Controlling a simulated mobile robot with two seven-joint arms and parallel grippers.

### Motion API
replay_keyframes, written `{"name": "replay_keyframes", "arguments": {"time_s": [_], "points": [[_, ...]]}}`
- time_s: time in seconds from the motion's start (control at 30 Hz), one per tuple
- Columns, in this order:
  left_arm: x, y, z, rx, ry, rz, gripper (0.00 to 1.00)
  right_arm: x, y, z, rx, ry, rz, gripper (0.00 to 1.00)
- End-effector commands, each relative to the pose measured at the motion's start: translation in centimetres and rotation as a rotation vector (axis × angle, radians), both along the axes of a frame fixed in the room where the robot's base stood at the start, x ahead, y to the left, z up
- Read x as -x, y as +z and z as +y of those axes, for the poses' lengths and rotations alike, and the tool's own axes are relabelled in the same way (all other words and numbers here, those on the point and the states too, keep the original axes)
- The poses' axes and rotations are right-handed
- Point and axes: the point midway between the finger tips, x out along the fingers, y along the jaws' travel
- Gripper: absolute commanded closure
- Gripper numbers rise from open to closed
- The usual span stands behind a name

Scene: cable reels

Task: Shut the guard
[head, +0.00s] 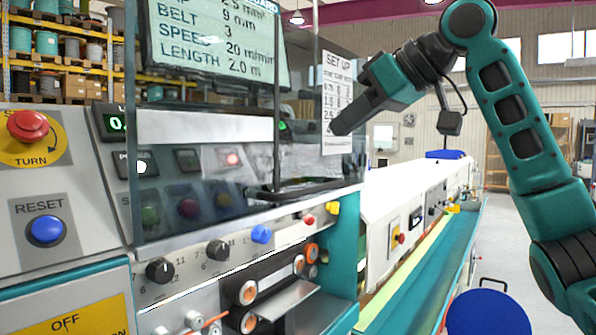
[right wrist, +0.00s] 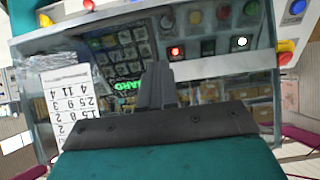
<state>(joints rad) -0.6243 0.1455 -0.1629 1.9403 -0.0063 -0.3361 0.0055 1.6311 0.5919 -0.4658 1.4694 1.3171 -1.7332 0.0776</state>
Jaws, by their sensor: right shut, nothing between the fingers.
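The guard (head: 215,160) is a clear, tinted panel on the front of the machine in the head view. Its lower edge hangs above the row of knobs, and the copper-coloured rollers (head: 248,292) below are uncovered. A dark handle bar (head: 305,188) shows near its lower right part. My right gripper (head: 338,128) is shut and empty, in front of the set-up sheet at the guard's right side; I cannot tell whether it touches the guard. In the right wrist view its shut fingers (right wrist: 156,85) point at the clear panel, with lit buttons behind it. My left gripper is not in view.
A red turn knob (head: 28,126) and a blue reset button (head: 46,230) are on the left panel. Selector knobs (head: 218,249) line the machine below the guard. A long teal-edged bench (head: 425,270) runs back at right, with a blue round thing (head: 487,313) in front.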

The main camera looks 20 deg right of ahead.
Motion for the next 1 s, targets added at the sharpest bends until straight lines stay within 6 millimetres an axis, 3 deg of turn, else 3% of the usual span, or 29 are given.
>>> {"name": "replay_keyframes", "arguments": {"time_s": [0.17,0.57,0.73,1.0], "points": [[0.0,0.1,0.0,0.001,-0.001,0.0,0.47,-1.1,-1.0,1.0,0.0,0.003,0.004,1.0],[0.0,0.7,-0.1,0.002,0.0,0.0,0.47,-6.6,-5.6,5.2,0.0,0.002,0.002,1.0],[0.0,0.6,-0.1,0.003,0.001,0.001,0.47,-6.9,-8.1,5.4,0.0,0.001,0.001,1.0],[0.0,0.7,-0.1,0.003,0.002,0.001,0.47,-7.1,-9.4,5.5,0.0,0.0,0.0,1.0]]}}
